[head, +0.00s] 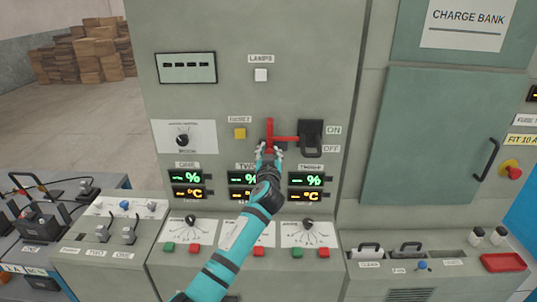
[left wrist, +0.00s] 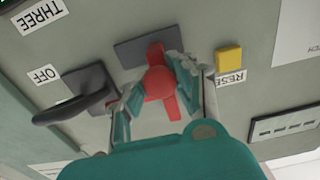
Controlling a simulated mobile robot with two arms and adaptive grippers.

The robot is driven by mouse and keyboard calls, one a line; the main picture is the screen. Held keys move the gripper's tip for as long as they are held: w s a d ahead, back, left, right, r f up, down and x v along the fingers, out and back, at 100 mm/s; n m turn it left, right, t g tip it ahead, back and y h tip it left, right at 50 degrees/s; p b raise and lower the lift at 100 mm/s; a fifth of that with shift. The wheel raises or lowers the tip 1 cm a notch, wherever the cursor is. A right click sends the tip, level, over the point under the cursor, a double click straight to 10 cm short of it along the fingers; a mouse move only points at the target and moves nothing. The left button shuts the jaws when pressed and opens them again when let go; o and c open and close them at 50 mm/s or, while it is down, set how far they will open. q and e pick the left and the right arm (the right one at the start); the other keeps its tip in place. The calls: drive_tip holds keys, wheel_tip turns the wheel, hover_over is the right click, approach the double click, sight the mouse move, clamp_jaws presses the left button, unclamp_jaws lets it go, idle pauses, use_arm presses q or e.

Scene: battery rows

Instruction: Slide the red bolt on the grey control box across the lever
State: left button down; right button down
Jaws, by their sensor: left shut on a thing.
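The red bolt (head: 269,130) is on the upright face of the grey control box (head: 220,110). In the head view a red bar runs right from it towards the black lever (head: 312,135), beside the ON and OFF labels. My left gripper (head: 268,152) reaches up from below and is shut on the bolt. In the left wrist view its fingers (left wrist: 160,92) stand on both sides of the round red knob (left wrist: 160,82). The lever (left wrist: 76,105) is left of the fingers there, apart from them. I cannot tell whether the bar crosses the lever.
A yellow RESET button (head: 240,133) is left of the bolt. Lit displays (head: 305,187) sit just below. A sloped panel (head: 235,240) with knobs and buttons juts out under my arm. A green cabinet door (head: 430,140) is at the right.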

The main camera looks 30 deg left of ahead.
use_arm(q)
drive_tip(key=w+d+b, duration=0.1)
drive_tip(key=d+b, duration=0.1)
drive_tip(key=d, duration=0.1)
drive_tip(key=w+d+b, duration=0.1)
drive_tip(key=b, duration=0.1)
drive_tip(key=shift+w+d+f, duration=0.2)
drive_tip(key=shift+w+f, duration=0.15)
drive_tip(key=c, duration=1.4)
unclamp_jaws()
drive_tip(key=shift+d, duration=0.1)
drive_tip(key=o, duration=0.4)
drive_tip(key=shift+s+d+r, duration=0.2)
drive_tip(key=shift+r, duration=0.05)
drive_tip(key=shift+a, duration=0.15)
drive_tip(key=shift+r, duration=0.15)
